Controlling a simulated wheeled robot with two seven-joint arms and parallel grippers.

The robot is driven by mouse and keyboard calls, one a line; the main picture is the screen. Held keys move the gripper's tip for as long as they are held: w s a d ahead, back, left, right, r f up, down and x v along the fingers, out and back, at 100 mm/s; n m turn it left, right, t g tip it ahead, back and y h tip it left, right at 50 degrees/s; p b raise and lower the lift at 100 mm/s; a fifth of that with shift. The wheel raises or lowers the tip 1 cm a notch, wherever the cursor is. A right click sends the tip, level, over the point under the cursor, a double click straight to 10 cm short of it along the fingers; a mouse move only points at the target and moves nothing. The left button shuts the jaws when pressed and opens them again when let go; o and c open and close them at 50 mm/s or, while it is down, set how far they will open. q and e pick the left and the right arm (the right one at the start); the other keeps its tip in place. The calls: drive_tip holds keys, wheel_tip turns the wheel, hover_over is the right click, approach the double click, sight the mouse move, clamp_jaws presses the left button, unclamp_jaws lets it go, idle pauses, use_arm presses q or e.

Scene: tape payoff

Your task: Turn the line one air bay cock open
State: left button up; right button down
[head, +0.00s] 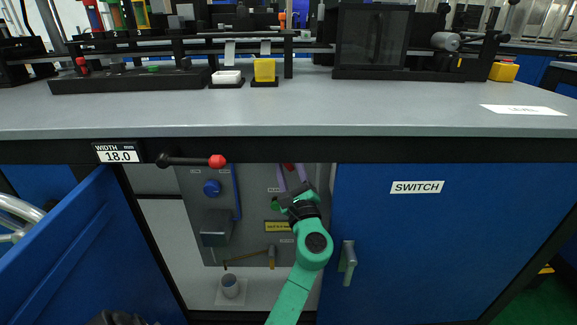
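The open bay under the bench shows a grey panel (260,220). A red piece (288,167) shows high on it, partly hidden just under the bench edge; it may be the cock's handle, but I cannot tell which way it points. My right gripper (291,178), on the green arm, is up at this red piece, with purple finger-like parts on either side. Whether it touches or grips the piece is not clear. A blue round knob (212,187) and a blue pipe (236,192) are on the panel's left. My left gripper's fingers are not visible.
The blue left door (75,255) stands open. The right door, labelled SWITCH (417,187), is shut, with a grey handle (348,262). A red-tipped black lever (192,161) juts below the bench edge. A grey cup (230,286) stands on the bay floor.

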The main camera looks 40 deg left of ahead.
use_arm(q)
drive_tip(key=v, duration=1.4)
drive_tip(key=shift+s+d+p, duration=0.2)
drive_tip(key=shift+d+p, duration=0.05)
drive_tip(key=shift+p, duration=0.1)
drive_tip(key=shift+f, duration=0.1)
